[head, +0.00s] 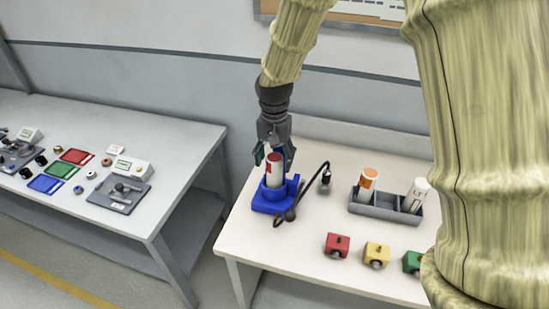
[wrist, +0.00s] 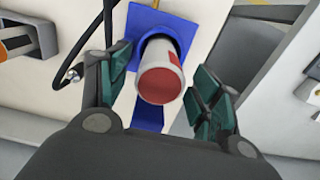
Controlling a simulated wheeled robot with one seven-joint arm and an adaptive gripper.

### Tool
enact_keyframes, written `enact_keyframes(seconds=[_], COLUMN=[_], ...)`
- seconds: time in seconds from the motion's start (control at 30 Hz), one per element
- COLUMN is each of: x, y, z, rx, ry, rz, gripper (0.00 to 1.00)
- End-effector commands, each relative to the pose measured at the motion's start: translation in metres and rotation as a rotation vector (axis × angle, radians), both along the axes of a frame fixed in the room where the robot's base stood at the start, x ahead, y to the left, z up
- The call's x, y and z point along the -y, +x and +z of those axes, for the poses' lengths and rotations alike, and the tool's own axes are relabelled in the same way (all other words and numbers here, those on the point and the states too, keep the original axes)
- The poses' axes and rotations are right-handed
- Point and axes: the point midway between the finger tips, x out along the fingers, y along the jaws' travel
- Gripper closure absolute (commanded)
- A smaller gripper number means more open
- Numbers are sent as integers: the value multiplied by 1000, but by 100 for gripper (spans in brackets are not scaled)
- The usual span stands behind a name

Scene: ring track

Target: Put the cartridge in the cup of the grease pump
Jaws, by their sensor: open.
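A white cartridge with a red band and red end (head: 274,171) stands upright in the cup of the blue grease pump (head: 268,199) on the near table. The cartridge also shows in the wrist view (wrist: 160,76), its lower end inside the blue pump (wrist: 147,20). My gripper (head: 274,152) is directly above the pump, pointing down. Its teal fingers (wrist: 152,92) are spread on both sides of the cartridge, with gaps between them and it. The bottom of the cartridge is hidden in the cup.
A black hose (head: 312,187) curves from the pump to the right. A grey tray (head: 385,208) holds an orange-and-white cartridge (head: 368,180) and a white one (head: 416,193). Red (head: 337,245), yellow (head: 376,254) and green (head: 412,262) blocks line the front. Another table (head: 190,140) stands left across a gap.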

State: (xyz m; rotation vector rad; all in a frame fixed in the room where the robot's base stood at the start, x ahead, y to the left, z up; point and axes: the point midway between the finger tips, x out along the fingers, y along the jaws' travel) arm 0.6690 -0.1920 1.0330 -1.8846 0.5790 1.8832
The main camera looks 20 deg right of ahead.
Motion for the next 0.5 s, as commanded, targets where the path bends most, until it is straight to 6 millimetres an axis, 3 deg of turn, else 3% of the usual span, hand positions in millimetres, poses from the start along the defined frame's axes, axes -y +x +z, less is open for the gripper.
enact_keyframes(seconds=[0.27,0.5], x=[0,0], y=[1,1], z=[13,48], rx=[2,4], ry=[0,0], rz=[0,0], gripper=[36,36])
